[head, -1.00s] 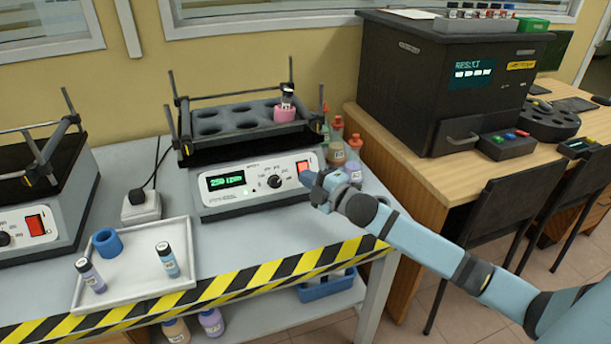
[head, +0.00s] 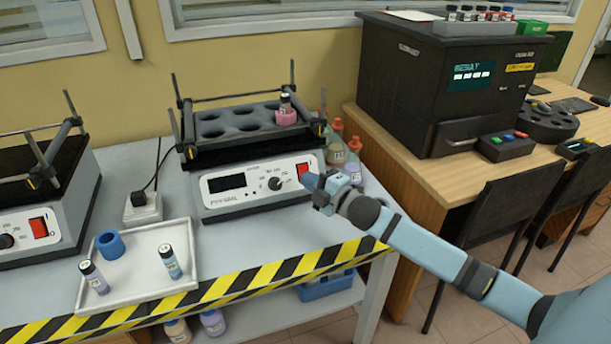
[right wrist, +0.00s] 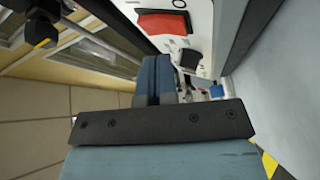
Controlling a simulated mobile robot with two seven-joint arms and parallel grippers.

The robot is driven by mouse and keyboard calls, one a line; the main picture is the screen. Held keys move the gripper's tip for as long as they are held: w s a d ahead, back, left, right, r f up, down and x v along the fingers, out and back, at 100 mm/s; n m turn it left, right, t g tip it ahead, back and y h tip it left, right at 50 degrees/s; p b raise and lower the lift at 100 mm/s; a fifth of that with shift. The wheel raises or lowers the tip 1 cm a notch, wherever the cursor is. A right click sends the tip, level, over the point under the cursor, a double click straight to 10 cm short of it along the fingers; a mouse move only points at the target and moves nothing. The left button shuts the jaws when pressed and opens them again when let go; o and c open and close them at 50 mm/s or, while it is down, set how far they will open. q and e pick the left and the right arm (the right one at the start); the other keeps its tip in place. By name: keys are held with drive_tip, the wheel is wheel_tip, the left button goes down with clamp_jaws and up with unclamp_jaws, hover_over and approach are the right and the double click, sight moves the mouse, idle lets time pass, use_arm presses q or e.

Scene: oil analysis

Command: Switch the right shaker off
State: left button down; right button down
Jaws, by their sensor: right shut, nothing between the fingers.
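The right shaker (head: 222,203) stands on the grey bench, with a rack on top holding a vial (head: 285,104) in a pink ring. Its display (head: 227,183) is dark. Its red rocker switch (head: 303,172) is at the right of the front panel. My right gripper (head: 314,185) is shut and empty, its tips just in front of the panel by the switch. In the right wrist view the red switch (right wrist: 163,22) shows close above the shut fingers (right wrist: 155,80); I cannot tell whether they touch the panel. My left gripper is not in view.
The left shaker (head: 60,225) stands at the left. A white tray (head: 140,272) holds two vials and a blue ring (head: 110,245). Bottles (head: 353,160) stand right of the right shaker. A black analyser (head: 400,100) sits on the wooden desk.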

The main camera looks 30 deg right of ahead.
drive_tip(key=s+r+p, duration=0.1)
drive_tip(key=s+p, duration=0.1)
drive_tip(key=s+a+r+p, duration=0.1)
drive_tip(key=s, duration=0.1)
drive_tip(key=shift+r+p, duration=0.4)
idle(0.5)
